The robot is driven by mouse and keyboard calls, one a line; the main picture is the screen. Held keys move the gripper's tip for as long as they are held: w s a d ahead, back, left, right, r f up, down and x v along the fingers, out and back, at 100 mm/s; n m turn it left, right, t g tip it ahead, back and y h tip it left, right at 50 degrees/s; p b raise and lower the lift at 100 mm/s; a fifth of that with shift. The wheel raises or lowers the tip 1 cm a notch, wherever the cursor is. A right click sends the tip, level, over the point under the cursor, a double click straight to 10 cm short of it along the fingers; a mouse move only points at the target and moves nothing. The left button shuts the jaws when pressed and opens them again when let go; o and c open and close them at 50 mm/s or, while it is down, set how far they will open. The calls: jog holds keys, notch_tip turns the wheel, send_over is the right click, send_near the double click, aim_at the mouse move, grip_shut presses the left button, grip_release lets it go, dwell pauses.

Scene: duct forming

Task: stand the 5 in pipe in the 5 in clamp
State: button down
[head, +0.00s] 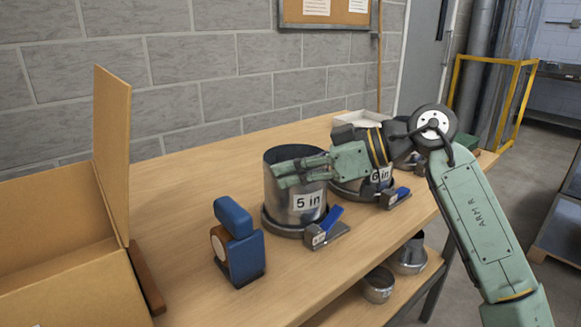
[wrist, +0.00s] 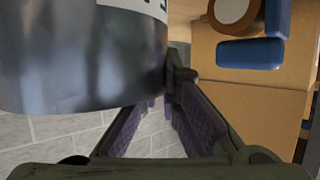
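The 5 in pipe (head: 283,205) is a grey metal cylinder with a "5 in" label. In the head view it stands upright, its lower end at the dark ring of the 5 in clamp (head: 270,226). The clamp's blue lever (head: 331,217) slants upward at the front right. Exact contact cannot be told.
A 6 in pipe (head: 377,178) stands in another clamp behind my gripper, its blue lever (head: 400,193) lower. A blue block-shaped tool (head: 240,246) stands left of the clamp. An open cardboard box (head: 60,265) is at the left. Metal pieces (head: 378,285) lie on the lower shelf.

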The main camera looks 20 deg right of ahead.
jog(key=shift+f, duration=0.25)
jog(key=c, duration=1.7)
grip_release()
jog(key=shift+d, duration=0.1)
jog(key=v, duration=1.2)
